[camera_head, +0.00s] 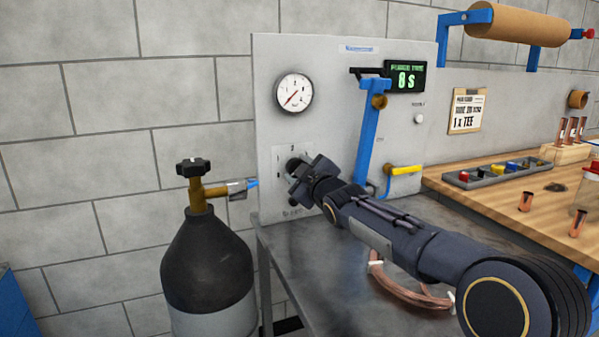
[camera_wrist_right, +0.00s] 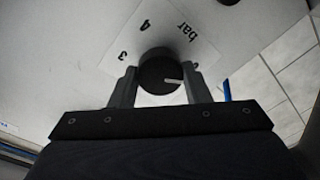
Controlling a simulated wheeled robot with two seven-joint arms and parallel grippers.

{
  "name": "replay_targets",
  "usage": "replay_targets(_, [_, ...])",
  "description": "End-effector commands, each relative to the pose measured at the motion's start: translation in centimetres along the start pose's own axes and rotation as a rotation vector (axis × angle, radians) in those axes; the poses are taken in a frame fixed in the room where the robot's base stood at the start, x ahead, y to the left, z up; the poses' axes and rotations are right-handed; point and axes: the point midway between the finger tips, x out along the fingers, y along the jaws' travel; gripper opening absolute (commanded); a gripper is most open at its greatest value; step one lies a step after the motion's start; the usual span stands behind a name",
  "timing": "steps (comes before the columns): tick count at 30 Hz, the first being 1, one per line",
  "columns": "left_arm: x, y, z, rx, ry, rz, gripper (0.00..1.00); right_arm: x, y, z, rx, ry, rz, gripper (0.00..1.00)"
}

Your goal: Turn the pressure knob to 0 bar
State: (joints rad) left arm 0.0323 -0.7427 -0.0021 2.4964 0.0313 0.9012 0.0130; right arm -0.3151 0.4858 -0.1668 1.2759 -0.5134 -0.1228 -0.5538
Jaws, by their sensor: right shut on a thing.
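The pressure knob (camera_wrist_right: 160,72) is a round black knob with a white pointer line, on a white scale plate (camera_wrist_right: 200,50) marked with "3", "4" and "bar" in the right wrist view. The pointer aims to the right there, toward a mark partly hidden by a finger. My right gripper (camera_wrist_right: 160,85) is shut on the knob, one finger on each side. In the head view the right gripper (camera_head: 303,175) reaches the panel and covers most of the knob. The pressure gauge (camera_head: 294,92) above has a red needle pointing to the lower left. My left gripper is not in view.
A dark gas cylinder (camera_head: 207,262) with a black valve handle stands left of the panel (camera_head: 325,62). A yellow lever (camera_head: 406,170) and a blue bracket (camera_head: 369,130) are on the panel to the right.

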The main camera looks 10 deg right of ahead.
Motion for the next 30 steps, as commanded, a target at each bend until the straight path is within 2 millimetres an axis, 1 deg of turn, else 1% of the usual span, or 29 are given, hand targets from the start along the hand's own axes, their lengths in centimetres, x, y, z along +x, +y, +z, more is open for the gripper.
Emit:
replay_targets(10, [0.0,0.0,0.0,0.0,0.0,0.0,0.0,0.0,-0.2,0.2,-0.007,-0.005,-0.004,0.2])
replay_targets(11, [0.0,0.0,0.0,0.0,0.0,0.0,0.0,0.0,-0.2,0.2,-0.007,-0.005,-0.004,0.44])
replay_targets(15, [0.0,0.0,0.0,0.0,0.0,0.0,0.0,0.0,-0.1,0.2,-0.006,-0.004,-0.003,0.63])
replay_targets(16, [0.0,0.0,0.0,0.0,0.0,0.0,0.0,0.0,-0.1,0.1,-0.006,-0.004,-0.003,0.65])
replay_targets(25, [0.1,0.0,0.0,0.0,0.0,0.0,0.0,-0.2,0.0,0.0,-0.005,-0.001,-0.001,0.65])
replay_targets(28, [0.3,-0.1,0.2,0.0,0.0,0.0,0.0,-1.2,-0.1,0.0,-0.006,0.001,0.0,0.65])
replay_targets(30, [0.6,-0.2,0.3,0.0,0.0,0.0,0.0,-2.4,-0.1,0.0,-0.005,0.001,0.0,0.65])
